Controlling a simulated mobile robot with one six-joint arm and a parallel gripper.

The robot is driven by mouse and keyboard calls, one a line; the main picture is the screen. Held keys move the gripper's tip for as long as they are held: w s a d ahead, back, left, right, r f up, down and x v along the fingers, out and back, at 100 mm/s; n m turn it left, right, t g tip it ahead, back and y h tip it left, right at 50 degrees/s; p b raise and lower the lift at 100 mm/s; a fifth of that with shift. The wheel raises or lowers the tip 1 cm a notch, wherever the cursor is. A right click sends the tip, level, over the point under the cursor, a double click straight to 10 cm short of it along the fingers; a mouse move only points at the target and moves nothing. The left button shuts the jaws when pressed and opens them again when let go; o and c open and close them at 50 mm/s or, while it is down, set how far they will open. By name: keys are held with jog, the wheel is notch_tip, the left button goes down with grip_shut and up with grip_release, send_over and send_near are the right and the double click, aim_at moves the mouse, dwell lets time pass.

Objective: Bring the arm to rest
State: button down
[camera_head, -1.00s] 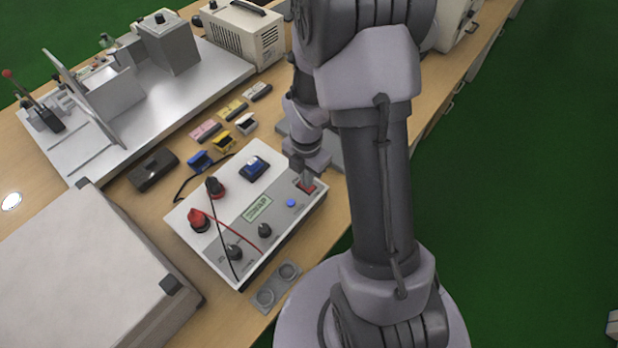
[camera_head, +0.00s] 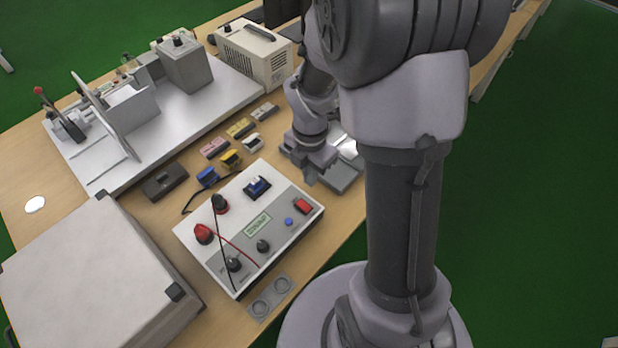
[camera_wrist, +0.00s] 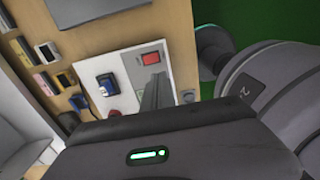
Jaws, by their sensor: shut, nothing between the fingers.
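My gripper (camera_head: 311,178) shows in the head view above the table, just beyond the far right corner of the white control box. It points down and is shut and empty, apart from the box. In the wrist view my gripper (camera_wrist: 155,92) shows its closed fingers in front of the box, near the red switch (camera_wrist: 151,58). The control box (camera_head: 205,252) carries the red switch (camera_head: 303,206), a blue button, dark knobs and red and black plugs with leads. My arm rises at the right of the head view and hides part of the table behind it.
Small coloured blocks (camera_head: 231,159) and a dark block (camera_head: 165,182) lie beyond the control box. A large pale case (camera_head: 90,275) stands at the lower left, a beige power unit (camera_head: 254,55) at the back. Green floor (camera_head: 540,200) lies right.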

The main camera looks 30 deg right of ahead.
dwell(0.4)
jog(key=s+a+r+m+t+y+b, duration=0.1)
jog(key=s+a+r+m+t+b, duration=0.2)
jog(key=s+a+r+m, duration=0.7)
jog(key=s+a+r+m+t+y+b, duration=0.1)
jog(key=s+a+r+m+t+b, duration=0.3)
jog(key=m, duration=1.2)
jog(key=n+g+h+p, duration=0.15)
jog(key=n+g, duration=0.35)
jog(key=n, duration=2)
send_over(301, 203)
jog(key=s, duration=0.3)
notch_tip(301, 203, down, 13)
jog(key=shift+n, duration=0.5)
jog(key=f+b, duration=0.2)
jog(key=f, duration=0.2)
jog(key=w+f+b, duration=0.1)
jog(key=f+b, duration=0.1)
jog(key=f, duration=0.3)
jog(key=w+f+b, duration=0.1)
jog(key=f, duration=0.4)
jog(key=shift+w+d+f+b, duration=0.15)
jog(key=shift+w+f+b, duration=0.05)
jog(key=shift+b, duration=0.2)
jog(key=shift+w+f, duration=0.1)
jog(key=shift+f, duration=0.2)
